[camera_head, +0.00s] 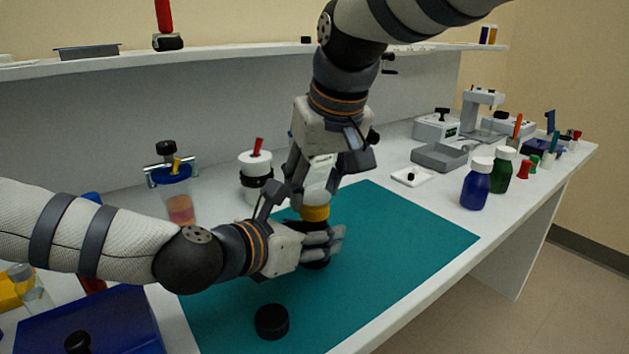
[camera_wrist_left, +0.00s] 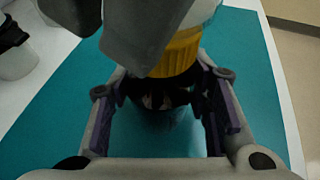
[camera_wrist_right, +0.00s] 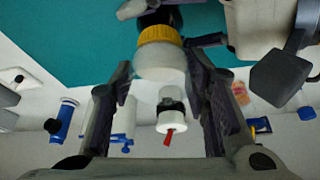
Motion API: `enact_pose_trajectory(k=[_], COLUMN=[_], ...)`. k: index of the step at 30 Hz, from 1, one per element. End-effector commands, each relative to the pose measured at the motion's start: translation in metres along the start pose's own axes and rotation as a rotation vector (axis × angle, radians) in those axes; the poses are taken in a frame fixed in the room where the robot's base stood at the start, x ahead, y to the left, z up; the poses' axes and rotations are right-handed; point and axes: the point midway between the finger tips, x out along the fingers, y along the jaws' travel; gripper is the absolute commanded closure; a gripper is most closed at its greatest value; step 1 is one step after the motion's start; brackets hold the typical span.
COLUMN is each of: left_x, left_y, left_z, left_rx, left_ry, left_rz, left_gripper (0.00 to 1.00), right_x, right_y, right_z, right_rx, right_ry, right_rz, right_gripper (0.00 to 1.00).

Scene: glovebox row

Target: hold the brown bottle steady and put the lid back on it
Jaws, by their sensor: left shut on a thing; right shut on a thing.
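My left gripper (camera_head: 328,243) is shut around a dark bottle, the brown bottle (camera_head: 316,262), which stands over the teal mat, mostly covered by the fingers. Its dark neck shows between the jaws in the left wrist view (camera_wrist_left: 158,98). My right gripper (camera_head: 318,190) points down, directly above, shut on a ribbed yellow lid with a pale whitish top (camera_head: 315,213). The lid also shows in the left wrist view (camera_wrist_left: 178,56) and right wrist view (camera_wrist_right: 160,40). It is lined up over the bottle; I cannot tell whether they touch.
A black round cap (camera_head: 271,322) lies on the teal mat (camera_head: 420,235) near the front. A white jar (camera_head: 256,170) and a blue-topped beaker (camera_head: 178,195) stand behind. Blue (camera_head: 476,185) and green (camera_head: 502,170) bottles stand right. The mat's right part is clear.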

Motion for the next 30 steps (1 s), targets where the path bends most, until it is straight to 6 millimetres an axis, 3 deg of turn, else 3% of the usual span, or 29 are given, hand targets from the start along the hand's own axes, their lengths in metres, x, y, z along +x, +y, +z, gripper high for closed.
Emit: enact_pose_trajectory(k=[1,3,12,21,30], left_x=[0.000,0.000,0.000,0.000,0.000], left_y=[0.000,0.000,0.000,0.000,0.000], left_z=[-0.001,-0.001,-0.001,-0.001,-0.001], left_rx=[-0.001,-0.001,-0.001,-0.001,-0.001], left_ry=[0.001,0.001,0.001,0.001,0.001], left_rz=[-0.001,-0.001,-0.001,-0.001,-0.001], left_gripper=[1.00,1.00,1.00,1.00,1.00], right_x=[-0.001,-0.001,-0.001,-0.036,-0.042], right_y=[0.000,0.000,0.000,0.000,0.000], right_z=[-0.001,-0.001,-0.001,-0.016,-0.018], right_rx=[0.000,-0.001,-0.002,-0.002,-0.002], right_ry=[0.002,0.002,0.001,0.003,0.000], right_rz=[-0.001,-0.001,-0.001,-0.002,-0.002], right_gripper=[0.53,0.37,0.37,0.37,0.37])
